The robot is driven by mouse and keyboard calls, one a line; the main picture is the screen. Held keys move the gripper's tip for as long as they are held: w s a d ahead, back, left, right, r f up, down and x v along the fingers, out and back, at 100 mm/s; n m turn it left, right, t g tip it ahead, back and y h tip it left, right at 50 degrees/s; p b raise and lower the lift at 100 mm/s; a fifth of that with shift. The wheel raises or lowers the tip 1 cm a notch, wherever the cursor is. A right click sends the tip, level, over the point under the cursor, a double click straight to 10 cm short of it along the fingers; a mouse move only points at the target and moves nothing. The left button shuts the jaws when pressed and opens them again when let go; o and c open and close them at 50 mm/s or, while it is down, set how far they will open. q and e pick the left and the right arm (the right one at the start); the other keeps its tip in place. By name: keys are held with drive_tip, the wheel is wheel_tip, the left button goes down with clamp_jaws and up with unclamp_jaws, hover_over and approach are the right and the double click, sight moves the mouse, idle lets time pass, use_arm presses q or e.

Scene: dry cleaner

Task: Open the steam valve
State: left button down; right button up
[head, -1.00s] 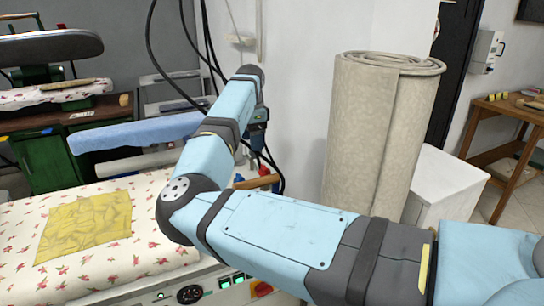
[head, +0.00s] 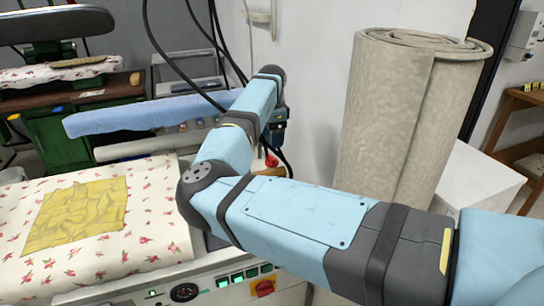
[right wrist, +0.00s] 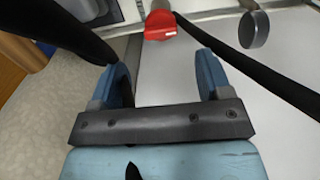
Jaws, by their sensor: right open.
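A red handle (right wrist: 160,24), which looks like the steam valve, shows at the top of the right wrist view. It lies beyond the fingertips and about between them, apart from both fingers. In the head view a small red part (head: 271,160) shows beside my right arm, partly hidden. My right gripper (right wrist: 164,72) is open with nothing between its blue fingers. In the head view the right gripper (head: 277,133) is small and mostly hidden behind my wrist. My left gripper is not in view.
A pressing table (head: 150,225) with a flowered cover and a yellow cloth (head: 75,210) is at the left. A rolled carpet (head: 400,120) stands at the right before a white box (head: 480,180). Black cables (head: 165,55) hang close to my right wrist.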

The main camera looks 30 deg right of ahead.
sight(272, 156)
wheel_tip(272, 156, down, 7)
drive_tip(key=shift+r+b, duration=0.1)
drive_tip(key=shift+b, duration=0.35)
drive_tip(key=c, duration=0.9)
